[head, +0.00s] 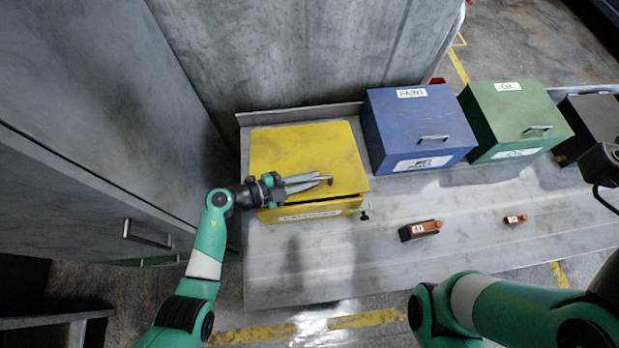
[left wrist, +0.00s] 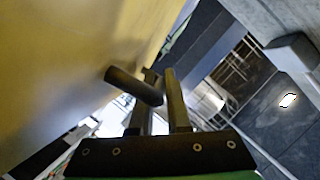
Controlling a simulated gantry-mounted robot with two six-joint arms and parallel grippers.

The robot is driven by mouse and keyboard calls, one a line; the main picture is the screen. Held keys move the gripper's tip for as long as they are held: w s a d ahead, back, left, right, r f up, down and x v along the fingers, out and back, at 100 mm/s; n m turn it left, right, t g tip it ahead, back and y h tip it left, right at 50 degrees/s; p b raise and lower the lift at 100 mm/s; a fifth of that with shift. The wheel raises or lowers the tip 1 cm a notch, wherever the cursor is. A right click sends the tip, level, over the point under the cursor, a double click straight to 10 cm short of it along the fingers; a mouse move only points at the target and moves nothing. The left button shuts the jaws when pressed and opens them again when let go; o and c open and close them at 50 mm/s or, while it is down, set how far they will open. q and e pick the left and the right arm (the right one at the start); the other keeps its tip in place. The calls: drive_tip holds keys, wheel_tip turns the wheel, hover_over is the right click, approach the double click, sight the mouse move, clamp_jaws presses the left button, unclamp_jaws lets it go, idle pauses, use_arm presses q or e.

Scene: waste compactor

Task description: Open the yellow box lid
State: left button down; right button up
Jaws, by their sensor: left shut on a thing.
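The yellow box (head: 308,211) stands at the left end of the metal bench, with a label on its front. Its yellow lid (head: 300,147) has a dark gap beneath its front edge, so it looks slightly raised. My left gripper (head: 325,180) reaches over the lid's front from the left and is shut on the lid's dark bar handle (head: 329,181). In the left wrist view, the handle (left wrist: 130,84) sticks out from the yellow surface to the fingers (left wrist: 160,95). My right arm shows at the lower right, but its gripper fingers are not visible.
A blue box (head: 418,125) marked PAINT and a green box (head: 512,115) marked OIL stand to the right, with a dark box (head: 590,120) beyond. Two small orange-and-black items (head: 420,229) (head: 515,219) lie on the bench (head: 480,250). A grey wall rises behind.

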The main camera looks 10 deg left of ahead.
use_arm(q)
drive_tip(key=shift+n+g, duration=0.3)
drive_tip(key=shift+n, duration=0.3)
drive_tip(key=r+p, duration=0.1)
drive_tip(key=w+r+p, duration=0.1)
drive_tip(key=r, duration=0.1)
drive_tip(key=r+p, duration=0.1)
drive_tip(key=shift+w+a+r, duration=0.2)
drive_tip(key=shift+w+a, duration=0.05)
drive_tip(key=shift+w, duration=0.05)
drive_tip(key=shift+w+a+r+n+g+p, duration=0.1)
drive_tip(key=shift+w+a+r+n+g, duration=0.2)
drive_tip(key=shift+w+r, duration=0.4)
drive_tip(key=shift+w+a+r+n+g+p, duration=0.15)
drive_tip(key=shift+w+r+n+g, duration=0.1)
drive_tip(key=shift+w+r+n, duration=0.35)
drive_tip(key=shift+w+a+r+n+g+p, duration=0.1)
drive_tip(key=shift+w+a+r+n+g, duration=0.15)
drive_tip(key=shift+w+r, duration=0.5)
use_arm(e)
drive_tip(key=shift+r, duration=2.75)
use_arm(q)
drive_tip(key=shift+s+r, duration=0.1)
